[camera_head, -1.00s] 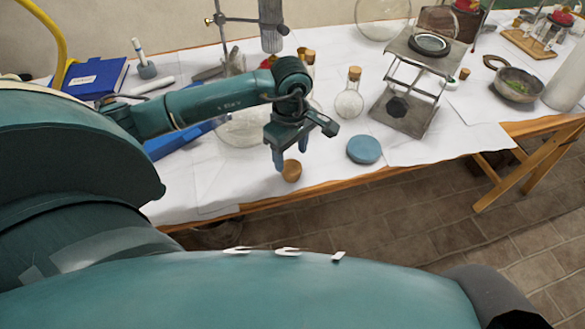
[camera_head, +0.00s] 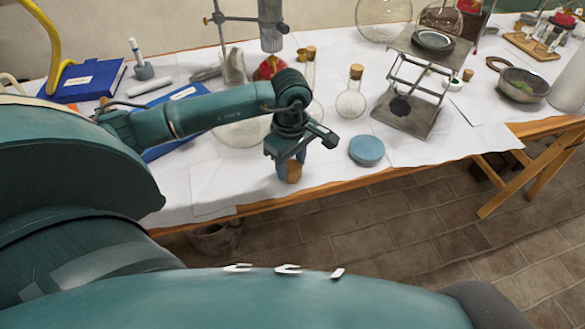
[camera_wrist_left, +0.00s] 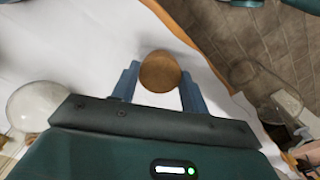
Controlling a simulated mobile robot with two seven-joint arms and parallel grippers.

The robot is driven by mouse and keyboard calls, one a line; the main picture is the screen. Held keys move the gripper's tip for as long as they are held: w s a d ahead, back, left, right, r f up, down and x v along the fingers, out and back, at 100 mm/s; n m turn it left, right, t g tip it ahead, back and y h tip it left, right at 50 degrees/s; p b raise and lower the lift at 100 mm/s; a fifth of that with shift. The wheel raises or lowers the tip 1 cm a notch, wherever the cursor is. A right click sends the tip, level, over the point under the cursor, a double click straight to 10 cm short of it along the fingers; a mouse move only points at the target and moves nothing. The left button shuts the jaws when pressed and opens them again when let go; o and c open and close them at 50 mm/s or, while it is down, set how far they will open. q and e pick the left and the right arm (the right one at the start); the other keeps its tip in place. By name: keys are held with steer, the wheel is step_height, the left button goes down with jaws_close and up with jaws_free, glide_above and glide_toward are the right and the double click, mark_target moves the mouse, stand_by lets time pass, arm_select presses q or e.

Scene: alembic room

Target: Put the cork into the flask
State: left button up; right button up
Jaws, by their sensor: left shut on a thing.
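The cork (camera_head: 293,171) is a brown, round stopper at the table's front edge. My left gripper (camera_head: 291,171) points down at it, with its blue fingers on either side. In the left wrist view the cork (camera_wrist_left: 160,72) shows as a brown disc between the fingertips of my left gripper (camera_wrist_left: 161,84), which is shut on it. A large clear round glass vessel (camera_head: 236,133), which may be the flask, stands behind the gripper, partly hidden by my arm. A small round flask (camera_head: 350,103) with a cork in its neck stands to the right. My right gripper is not in view.
A blue round disc (camera_head: 366,150) lies right of the gripper. A metal lab jack (camera_head: 418,95) stands farther right. Blue books (camera_head: 88,80) and a stand with a clamp (camera_head: 219,40) are behind. The white paper (camera_head: 215,175) left of the gripper is clear.

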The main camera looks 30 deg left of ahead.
mark_target(291, 167)
arm_select(q)
steer(key=shift+r+p, duration=1.05)
steer(key=shift+r, duration=0.85)
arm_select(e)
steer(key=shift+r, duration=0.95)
